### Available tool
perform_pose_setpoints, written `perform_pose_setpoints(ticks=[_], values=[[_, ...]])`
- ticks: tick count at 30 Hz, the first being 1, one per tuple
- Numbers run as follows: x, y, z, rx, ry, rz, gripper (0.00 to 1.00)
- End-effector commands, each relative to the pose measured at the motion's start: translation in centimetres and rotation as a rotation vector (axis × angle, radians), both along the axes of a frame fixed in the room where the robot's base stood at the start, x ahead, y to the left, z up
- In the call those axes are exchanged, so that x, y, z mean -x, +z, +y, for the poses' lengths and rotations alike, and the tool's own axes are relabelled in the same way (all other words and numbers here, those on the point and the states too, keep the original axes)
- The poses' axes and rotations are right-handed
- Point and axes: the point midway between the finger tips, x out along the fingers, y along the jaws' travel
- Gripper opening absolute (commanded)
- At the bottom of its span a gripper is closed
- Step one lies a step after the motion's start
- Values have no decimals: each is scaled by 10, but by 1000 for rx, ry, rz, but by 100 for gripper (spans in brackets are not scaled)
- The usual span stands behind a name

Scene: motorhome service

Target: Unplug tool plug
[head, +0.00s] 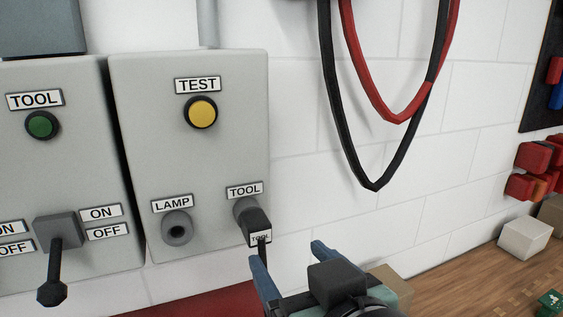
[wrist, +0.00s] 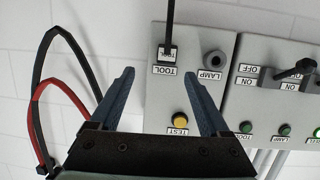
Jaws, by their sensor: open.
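The black tool plug (head: 257,228), with a small white label, sits in the socket under the TOOL label on the grey test box (head: 215,130). Its dark cable hangs down from it. In the wrist view, which is upside down, the plug (wrist: 168,52) shows beyond the fingertips with its cable running up. My gripper (head: 288,252) has blue fingers and is open and empty. In the head view it is just below and right of the plug, apart from it. In the wrist view (wrist: 158,72) the plug appears between the two finger lines, farther off.
The LAMP socket (head: 177,228) is empty, left of the plug. A yellow TEST button (head: 200,112) is above. A switch box with a black lever (head: 55,255) stands at left. Black and red cables (head: 375,180) hang on the wall. A wooden bench (head: 470,285) lies at lower right.

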Motion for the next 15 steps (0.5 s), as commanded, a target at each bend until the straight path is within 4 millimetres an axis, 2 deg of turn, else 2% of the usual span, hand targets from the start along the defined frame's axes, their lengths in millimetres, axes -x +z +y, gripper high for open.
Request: perform_pose_setpoints(ticks=[1, 4, 10, 15], values=[[3, 20, 0, 3, 13, 25, 80], [8, 27, 1, 12, 40, 65, 80], [14, 29, 2, 18, 64, 104, 80], [4, 22, 6, 19, 70, 109, 80]])
